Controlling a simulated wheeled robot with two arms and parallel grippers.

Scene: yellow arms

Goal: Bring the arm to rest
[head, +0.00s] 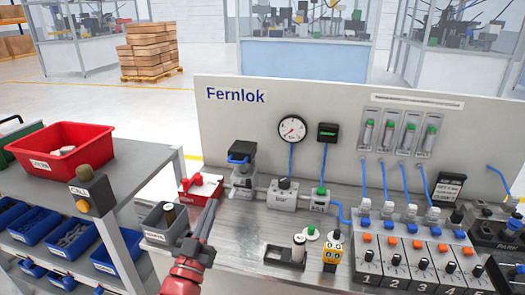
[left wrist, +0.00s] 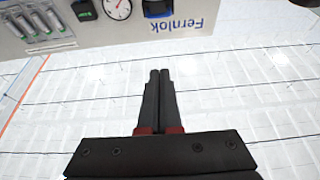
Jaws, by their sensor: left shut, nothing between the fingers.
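My left gripper (head: 211,204) rises from the lower edge of the head view, with a red wrist and dark grey fingers. It appears in front of the left part of the metal bench (head: 232,262). In the left wrist view its fingers (left wrist: 159,73) lie close together, shut, with nothing between them. No object hangs from it. The part of the bench behind the wrist is hidden. My right gripper does not show in either view.
A grey bin (head: 160,238) and a red box (head: 190,190) are left of the gripper. The Fernlok panel (head: 235,125), with a gauge (head: 292,129), stands behind.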

